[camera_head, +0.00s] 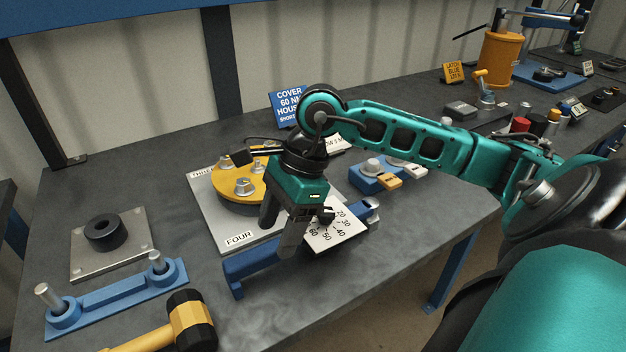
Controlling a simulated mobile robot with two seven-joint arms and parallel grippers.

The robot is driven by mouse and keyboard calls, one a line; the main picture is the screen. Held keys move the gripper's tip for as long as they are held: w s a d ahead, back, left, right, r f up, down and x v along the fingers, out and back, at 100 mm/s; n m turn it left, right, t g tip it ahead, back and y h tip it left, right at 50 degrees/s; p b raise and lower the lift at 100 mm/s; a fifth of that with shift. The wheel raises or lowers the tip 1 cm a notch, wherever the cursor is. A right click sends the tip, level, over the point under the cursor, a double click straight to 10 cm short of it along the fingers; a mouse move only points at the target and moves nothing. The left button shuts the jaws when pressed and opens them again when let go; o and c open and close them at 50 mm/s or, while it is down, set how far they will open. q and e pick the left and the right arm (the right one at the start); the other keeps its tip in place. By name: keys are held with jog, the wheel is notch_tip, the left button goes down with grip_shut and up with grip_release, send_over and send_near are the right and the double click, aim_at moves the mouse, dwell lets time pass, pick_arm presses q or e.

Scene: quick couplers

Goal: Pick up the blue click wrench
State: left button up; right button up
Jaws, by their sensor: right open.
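No clear grip on anything shows. My left gripper is not in view.
A white dial card (337,231) lies close by the gripper. A yellow flange (237,184) with bolts sits on the plate. A black-and-yellow mallet (190,322), a blue bracket with pegs (112,299) and a black ring (103,232) are left. A blue block (369,176) stands right.

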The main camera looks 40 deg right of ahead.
aim_at(271, 245)
jog(key=x, duration=0.6)
jog(key=shift+w, duration=0.15)
jog(key=shift+r, duration=0.1)
grip_shut()
dwell(0.3)
jog(key=shift+r, duration=0.1)
